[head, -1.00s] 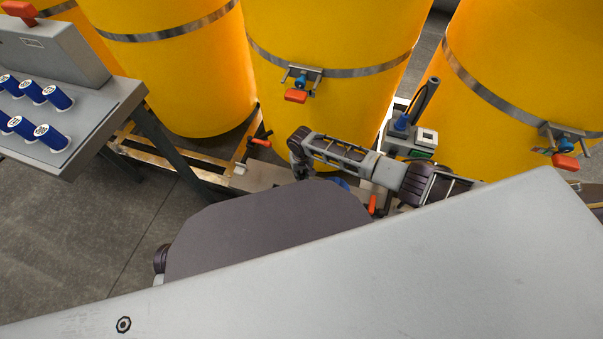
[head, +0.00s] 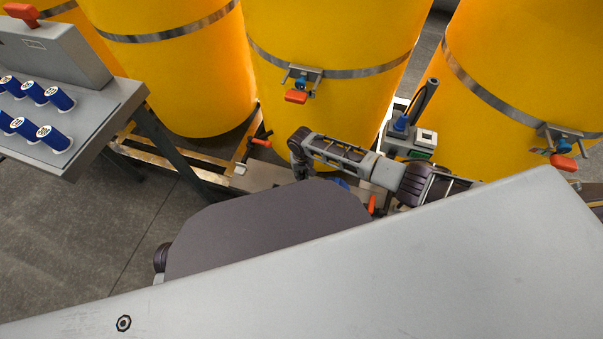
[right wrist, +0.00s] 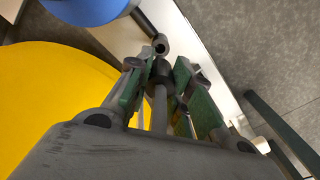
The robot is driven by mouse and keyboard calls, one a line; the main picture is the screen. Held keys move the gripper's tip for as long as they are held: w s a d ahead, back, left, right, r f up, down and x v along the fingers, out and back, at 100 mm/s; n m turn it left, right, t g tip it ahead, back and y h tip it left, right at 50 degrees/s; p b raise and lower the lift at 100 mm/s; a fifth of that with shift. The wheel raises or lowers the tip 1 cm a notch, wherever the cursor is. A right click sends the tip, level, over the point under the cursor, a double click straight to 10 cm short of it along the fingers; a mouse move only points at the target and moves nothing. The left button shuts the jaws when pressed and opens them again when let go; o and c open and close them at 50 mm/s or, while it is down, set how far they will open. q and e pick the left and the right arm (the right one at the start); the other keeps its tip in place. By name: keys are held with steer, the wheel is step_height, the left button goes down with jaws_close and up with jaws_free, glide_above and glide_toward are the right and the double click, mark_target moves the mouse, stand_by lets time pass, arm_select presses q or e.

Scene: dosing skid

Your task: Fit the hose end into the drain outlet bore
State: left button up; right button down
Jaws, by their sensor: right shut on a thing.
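In the right wrist view, my right gripper (right wrist: 158,72) has green-padded fingers closed around the hose end, a dark collar (right wrist: 160,69) on a grey stem (right wrist: 160,105). Just beyond the fingertips is a small grey stub with a dark round opening (right wrist: 160,44), which looks like the drain outlet bore. The hose end appears roughly in line with it and short of it; the exact gap cannot be told. In the head view, my right arm reaches in from the right, and its gripper is mostly hidden behind my own body. My left gripper is not in view.
Yellow drums (head: 325,120) with red-handled valves (head: 296,96) stand behind the arm. A small grey box (head: 410,143) is beside it. At left, a grey bench (head: 100,105) holds several blue cylinders (head: 54,138). The floor (head: 80,220) at lower left is clear.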

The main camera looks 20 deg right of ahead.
mark_target(301, 173)
steer(key=shift+f+b, duration=2.9)
steer(key=shift+f, duration=1.5)
stand_by(1.9)
steer(key=c, duration=1.2)
jaws_free()
steer(key=shift+r, duration=0.15)
steer(key=shift+r, duration=5.85)
